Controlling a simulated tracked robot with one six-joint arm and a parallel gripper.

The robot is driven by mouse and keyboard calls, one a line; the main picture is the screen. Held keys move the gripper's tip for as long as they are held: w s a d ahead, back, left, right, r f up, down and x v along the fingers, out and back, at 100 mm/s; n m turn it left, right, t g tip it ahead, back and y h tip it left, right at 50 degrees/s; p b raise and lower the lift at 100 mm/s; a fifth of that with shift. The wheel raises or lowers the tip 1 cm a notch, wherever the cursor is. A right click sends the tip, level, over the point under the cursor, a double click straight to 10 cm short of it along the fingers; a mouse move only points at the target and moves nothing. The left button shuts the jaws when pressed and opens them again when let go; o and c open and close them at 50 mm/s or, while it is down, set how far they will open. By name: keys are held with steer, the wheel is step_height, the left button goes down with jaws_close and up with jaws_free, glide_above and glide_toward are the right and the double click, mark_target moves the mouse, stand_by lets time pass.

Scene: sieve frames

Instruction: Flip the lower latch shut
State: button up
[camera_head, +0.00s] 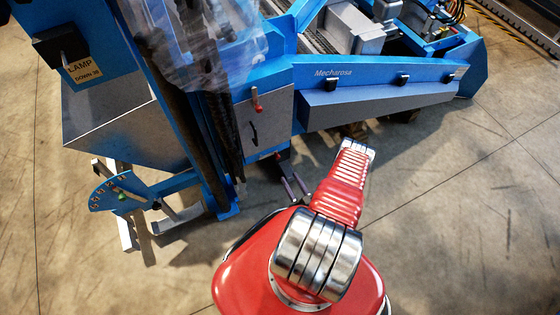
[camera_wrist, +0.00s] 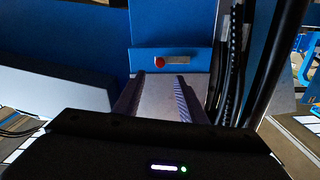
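On the blue machine's grey panel (camera_head: 266,118), a latch with a red knob (camera_head: 257,106) stands roughly upright in the head view. A dark mark or lever (camera_head: 253,134) sits below it. The wrist view shows a latch with a red knob (camera_wrist: 160,62) and a pale metal bar reaching to the right, on a blue strip (camera_wrist: 200,58). I cannot tell whether it is the same latch. My gripper (camera_wrist: 160,82) is open and empty, its two fingers apart and pointing toward that strip, just below the latch in the picture. In the head view, the gripper (camera_head: 287,172) is small, low beside the panel.
Dark hoses (camera_head: 222,130) run down left of the panel; they also show at right in the wrist view (camera_wrist: 236,70). A long blue-grey cover (camera_head: 380,102) juts out to the right. A blue bracket with a dial (camera_head: 118,194) stands lower left. Concrete floor (camera_head: 470,220) is clear at right.

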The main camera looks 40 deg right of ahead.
mark_target(278, 158)
steer(key=x, duration=1.1)
steer(key=shift+w+d, duration=0.1)
steer(key=shift+c, duration=0.3)
jaws_close()
steer(key=shift+d, duration=0.15)
stand_by(0.4)
